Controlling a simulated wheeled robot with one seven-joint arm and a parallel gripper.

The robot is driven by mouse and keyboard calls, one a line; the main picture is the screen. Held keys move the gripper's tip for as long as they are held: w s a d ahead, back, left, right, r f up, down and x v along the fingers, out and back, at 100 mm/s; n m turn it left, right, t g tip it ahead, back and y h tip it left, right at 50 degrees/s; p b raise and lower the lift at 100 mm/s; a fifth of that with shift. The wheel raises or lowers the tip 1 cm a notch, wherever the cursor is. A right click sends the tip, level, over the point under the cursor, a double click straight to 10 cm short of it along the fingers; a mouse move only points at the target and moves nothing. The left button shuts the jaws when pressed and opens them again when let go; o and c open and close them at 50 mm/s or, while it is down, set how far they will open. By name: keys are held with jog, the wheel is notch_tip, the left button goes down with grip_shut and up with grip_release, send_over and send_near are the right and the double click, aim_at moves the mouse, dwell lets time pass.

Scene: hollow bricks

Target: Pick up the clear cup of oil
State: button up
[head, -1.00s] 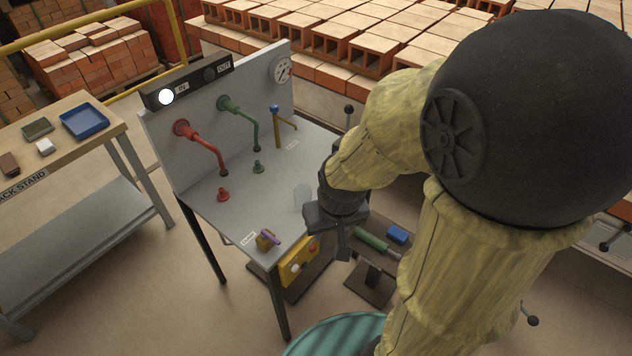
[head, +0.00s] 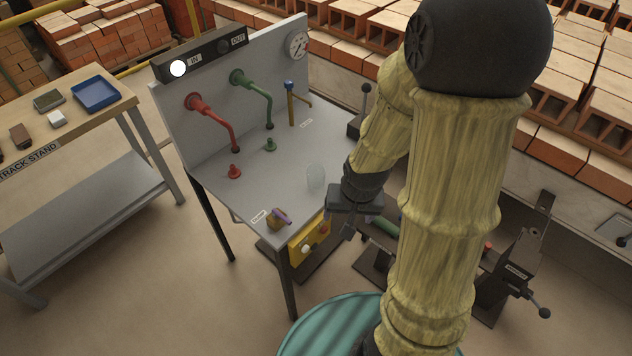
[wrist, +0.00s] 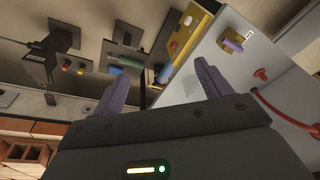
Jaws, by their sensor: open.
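The clear cup (head: 315,179) is a pale, see-through shape near the right edge of the grey bench top (head: 262,196) in the head view. Whether it holds oil is too faint to tell. My gripper (head: 348,230) is just right of and in front of the cup in the head view, beyond the bench edge and apart from the cup. In the wrist view its two purple-grey fingers (wrist: 155,88) are spread apart with nothing between them.
A red bent pipe (head: 212,121), a green bent pipe (head: 254,94) and a brass tap (head: 291,104) rise at the bench back. A brown block with a purple piece (head: 278,218) sits at the front corner. A yellow control box (head: 309,240) hangs below.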

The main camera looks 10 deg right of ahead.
notch_tip(320, 180, down, 12)
jog(key=w+f+m+y+b, duration=0.1)
jog(key=w+m+y+b, duration=0.15)
jog(key=m, duration=0.25)
jog(key=m+t+y+b, duration=0.1)
jog(key=m+t+b, duration=0.6)
jog(key=m+t, duration=1.35)
send_near(319, 177)
jog(key=s+d+r+m+g, duration=0.2)
jog(key=s+r+m+g, duration=0.1)
jog(key=r+m+g, duration=0.15)
jog(key=shift+s+a+f+m+g, duration=0.1)
jog(key=shift+a+f+m+g, duration=0.05)
jog(key=shift+m+g, duration=0.25)
jog(key=shift+y, duration=0.35)
jog(key=p+x, duration=0.1)
jog(key=x, duration=1.1)
jog(key=shift+f+p, duration=0.1)
jog(key=shift+p, duration=0.3)
